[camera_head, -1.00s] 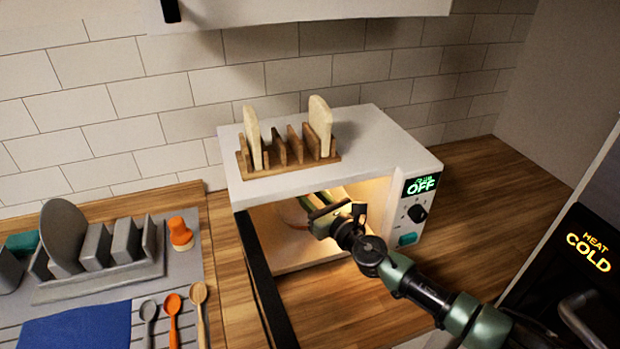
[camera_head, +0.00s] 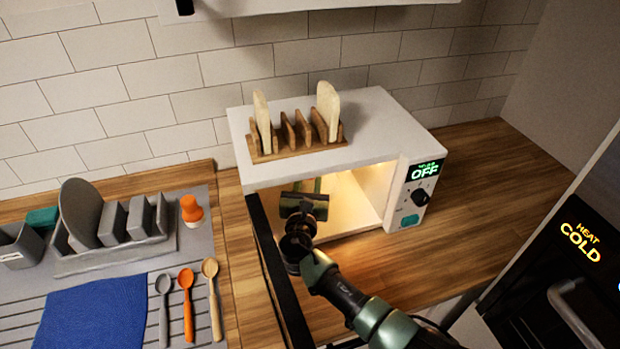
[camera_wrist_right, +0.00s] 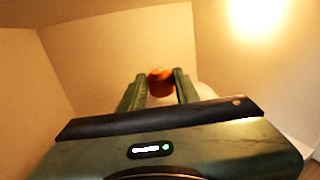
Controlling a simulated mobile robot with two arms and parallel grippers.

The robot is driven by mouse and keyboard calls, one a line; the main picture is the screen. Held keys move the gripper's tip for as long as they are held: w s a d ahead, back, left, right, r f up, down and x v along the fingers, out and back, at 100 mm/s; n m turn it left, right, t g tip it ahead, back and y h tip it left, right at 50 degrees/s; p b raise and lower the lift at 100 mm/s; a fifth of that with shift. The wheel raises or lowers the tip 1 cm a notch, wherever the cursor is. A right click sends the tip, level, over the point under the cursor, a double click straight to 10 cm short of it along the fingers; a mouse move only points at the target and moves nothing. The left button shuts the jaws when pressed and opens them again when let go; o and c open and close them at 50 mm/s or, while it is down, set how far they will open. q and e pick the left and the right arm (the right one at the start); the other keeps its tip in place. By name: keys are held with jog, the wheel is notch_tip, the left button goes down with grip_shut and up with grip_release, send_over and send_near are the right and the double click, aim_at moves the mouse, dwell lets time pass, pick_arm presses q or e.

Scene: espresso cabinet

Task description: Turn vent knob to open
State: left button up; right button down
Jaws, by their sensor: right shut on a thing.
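My right gripper (camera_head: 309,187) reaches through the open front of a lit white microwave-like cabinet (camera_head: 375,150). In the right wrist view its two green fingers (camera_wrist_right: 159,82) are shut on a small orange-brown round thing (camera_wrist_right: 160,76), which looks like a knob. I cannot tell for certain that it is the vent knob, nor its turn angle. In the head view the gripper hides it. A black dial (camera_head: 419,197) sits on the cabinet's front panel under a display reading OFF (camera_head: 425,172). My left gripper is not in view.
The cabinet's dark door (camera_head: 277,275) stands open, close to the left of my right arm. A wooden rack (camera_head: 295,141) with bread slices stands on top. Spoons (camera_head: 186,290), a grey dish rack (camera_head: 118,250) and a blue cloth (camera_head: 92,315) lie left. The right counter is clear.

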jog(key=shift+d+f, duration=0.1)
jog(key=shift+f, duration=0.05)
dwell(0.3)
jog(key=c, duration=1)
grip_release()
jog(key=shift+w, duration=0.1)
